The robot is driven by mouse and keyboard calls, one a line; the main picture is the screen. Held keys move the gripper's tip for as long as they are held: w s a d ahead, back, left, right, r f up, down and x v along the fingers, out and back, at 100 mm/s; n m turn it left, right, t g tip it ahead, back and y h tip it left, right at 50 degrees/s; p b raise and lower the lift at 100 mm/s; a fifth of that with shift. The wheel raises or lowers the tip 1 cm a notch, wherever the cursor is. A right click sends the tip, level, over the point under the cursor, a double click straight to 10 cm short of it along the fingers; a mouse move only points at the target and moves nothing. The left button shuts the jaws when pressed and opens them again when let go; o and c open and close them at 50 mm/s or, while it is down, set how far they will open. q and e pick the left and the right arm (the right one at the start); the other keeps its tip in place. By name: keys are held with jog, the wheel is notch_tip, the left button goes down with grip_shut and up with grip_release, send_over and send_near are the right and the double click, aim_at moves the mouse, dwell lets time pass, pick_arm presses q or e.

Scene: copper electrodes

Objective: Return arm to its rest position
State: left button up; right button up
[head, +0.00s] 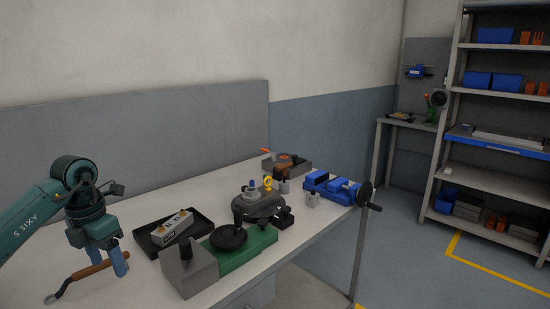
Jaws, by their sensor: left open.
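My left arm comes in from the left edge in the head view. Its teal gripper (114,262) points down over the left part of the workbench, with blue fingers. The gripper is open, and I see nothing held between the fingers. A tool with a wooden handle (87,271) and a dark metal end lies on the bench right beside the fingers; whether they touch it I cannot tell. My right gripper is not in view.
On the workbench (215,286) stand a black tray (149,247) with a light block (172,227), a grey block (188,270), a green-based machine (256,242) and a blue vise (328,187). Shelves (500,178) stand at the right. Floor between is clear.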

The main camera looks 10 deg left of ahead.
pick_arm(q)
jog(key=d+f+m+h, duration=0.1)
jog(key=d+f+h, duration=0.25)
jog(key=d, duration=0.45)
jog(key=d+f+m+h, duration=0.1)
jog(key=d+f+h, duration=0.25)
jog(key=d, duration=0.45)
jog(key=s+d+r+n+t+h+p, duration=0.1)
jog(key=s+d+n+t+h, duration=0.15)
jog(key=d+n+h, duration=0.4)
jog(key=s+d+r+n+t+h+p, duration=0.1)
jog(key=s+d+r+n+t+h, duration=0.2)
jog(key=d, duration=0.7)
jog(key=s+a+f+n+t+y, duration=0.1)
jog(key=s+f+n+y, duration=0.3)
jog(key=n, duration=0.5)
jog(key=s+a+f+n+t+y, duration=0.2)
jog(key=s+a+f+n+y, duration=0.1)
jog(key=f+n, duration=0.6)
jog(key=s+a+f+n+t+y+p, duration=0.1)
jog(key=s+f+n+y, duration=0.4)
jog(key=n, duration=0.6)
notch_tip(320, 180, down, 2)
jog(key=shift+s+a+t+y, duration=0.25)
jog(key=shift+a+t+y, duration=0.2)
jog(key=shift+a+y, duration=0.6)
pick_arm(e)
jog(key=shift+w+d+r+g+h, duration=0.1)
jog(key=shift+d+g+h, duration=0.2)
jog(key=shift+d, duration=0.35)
